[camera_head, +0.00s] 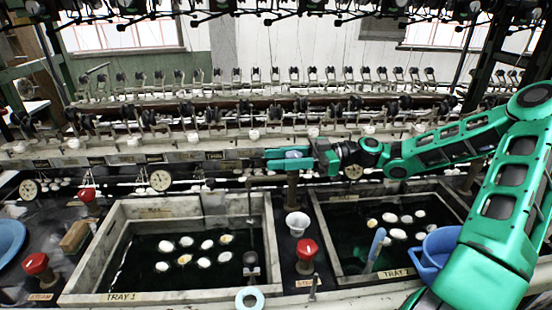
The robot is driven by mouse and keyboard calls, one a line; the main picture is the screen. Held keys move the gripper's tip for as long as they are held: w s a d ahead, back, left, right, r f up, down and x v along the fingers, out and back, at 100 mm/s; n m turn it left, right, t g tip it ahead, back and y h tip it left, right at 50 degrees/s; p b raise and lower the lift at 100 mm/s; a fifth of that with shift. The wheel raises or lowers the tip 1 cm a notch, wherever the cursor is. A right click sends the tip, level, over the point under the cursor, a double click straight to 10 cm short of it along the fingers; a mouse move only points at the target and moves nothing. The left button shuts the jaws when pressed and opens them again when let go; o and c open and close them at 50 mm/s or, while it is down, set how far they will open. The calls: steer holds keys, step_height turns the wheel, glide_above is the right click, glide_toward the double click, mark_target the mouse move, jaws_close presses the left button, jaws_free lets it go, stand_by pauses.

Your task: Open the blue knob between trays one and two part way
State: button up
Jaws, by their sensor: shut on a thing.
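My gripper (288,160) reaches in from the right, level, above the gap between tray one (268,225) and tray two (318,215). It is shut on the blue knob (293,153), which shows only in part between the green fingers. A brown post (292,190) stands below the knob. How far the knob is turned cannot be told. Tray one, labelled TRAY 1, and tray two, labelled TRAY 2, hold dark water with several pale cocoons in each.
Red knobs marked STEAM stand between the trays (306,250) and at the left (36,264). A white cup (297,224) sits below the gripper. A blue basin (436,250) is at tray two's right, a ladle (250,262) in tray one. A reeling frame (240,155) runs behind.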

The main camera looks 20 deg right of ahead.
steer(key=shift+s+d+n+g, duration=0.1)
steer(key=shift+s+n+g, duration=0.1)
steer(key=shift+n+g, duration=0.7)
steer(key=shift+s+n+g, duration=0.15)
steer(key=shift+n+g, duration=0.35)
steer(key=shift+g, duration=0.8)
steer(key=shift+s+d+n+g, duration=0.1)
steer(key=shift+s+n+g, duration=0.1)
steer(key=shift+n+g, duration=0.7)
steer(key=shift+g, duration=0.3)
steer(key=shift+r, duration=0.1)
steer(key=o, duration=1)
steer(key=shift+o, duration=0.3)
steer(key=shift+s, duration=0.1)
steer(key=s+a+r, duration=0.6)
steer(key=a+r, duration=0.4)
steer(key=shift+s+r, duration=0.15)
steer(key=shift+r, duration=0.25)
